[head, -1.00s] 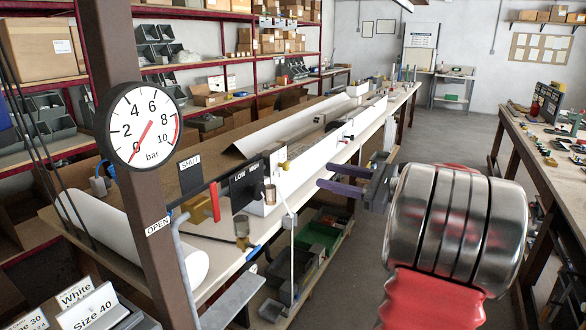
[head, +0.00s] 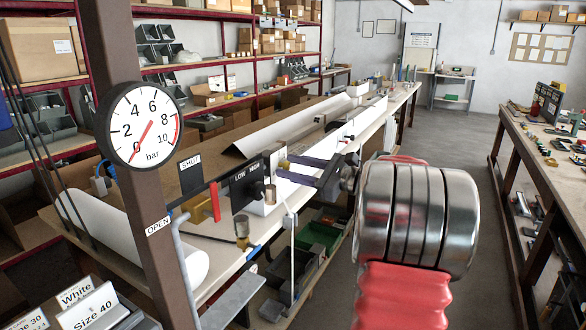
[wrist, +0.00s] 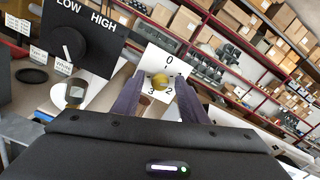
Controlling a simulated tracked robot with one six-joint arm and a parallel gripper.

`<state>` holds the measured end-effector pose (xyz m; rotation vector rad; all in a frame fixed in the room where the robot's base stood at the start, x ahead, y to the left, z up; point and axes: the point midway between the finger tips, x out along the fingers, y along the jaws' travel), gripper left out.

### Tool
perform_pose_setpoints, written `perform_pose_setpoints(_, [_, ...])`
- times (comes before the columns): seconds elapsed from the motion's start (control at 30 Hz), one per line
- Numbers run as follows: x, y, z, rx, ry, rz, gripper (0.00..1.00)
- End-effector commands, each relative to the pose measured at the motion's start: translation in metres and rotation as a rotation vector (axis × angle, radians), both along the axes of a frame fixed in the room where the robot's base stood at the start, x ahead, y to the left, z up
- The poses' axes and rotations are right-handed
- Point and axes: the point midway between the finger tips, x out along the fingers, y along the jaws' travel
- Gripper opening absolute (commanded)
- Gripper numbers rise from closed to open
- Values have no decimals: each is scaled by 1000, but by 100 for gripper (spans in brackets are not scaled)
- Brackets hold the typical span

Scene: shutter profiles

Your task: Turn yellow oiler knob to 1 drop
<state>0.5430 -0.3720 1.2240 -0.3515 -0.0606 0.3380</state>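The yellow oiler knob (wrist: 160,80) sits on a white dial plate (wrist: 168,68) in the wrist view. The numbers 0, 2 and 3 show around it; the 1 is not visible. My gripper (wrist: 158,86) is open, its two purple fingers reaching toward the plate, one on each side of the knob. I cannot tell whether either finger touches it. In the head view my gripper (head: 285,168) is at the white unit on the bench, and its fingers mostly hide the knob.
A black LOW/HIGH panel (head: 245,186) with a dark knob stands left of my gripper. A red lever (head: 215,202) and a brass cup (head: 242,230) are near it. A pressure gauge (head: 144,125) hangs on the brown post. The aisle floor (head: 455,160) is clear.

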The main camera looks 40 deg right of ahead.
Motion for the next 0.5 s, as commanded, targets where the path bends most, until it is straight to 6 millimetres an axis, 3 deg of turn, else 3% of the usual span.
perform_pose_setpoints(0.17, [0,0,0,0,0,0,39])
perform_pose_setpoints(0.5, [0,0,0,0,0,1,15])
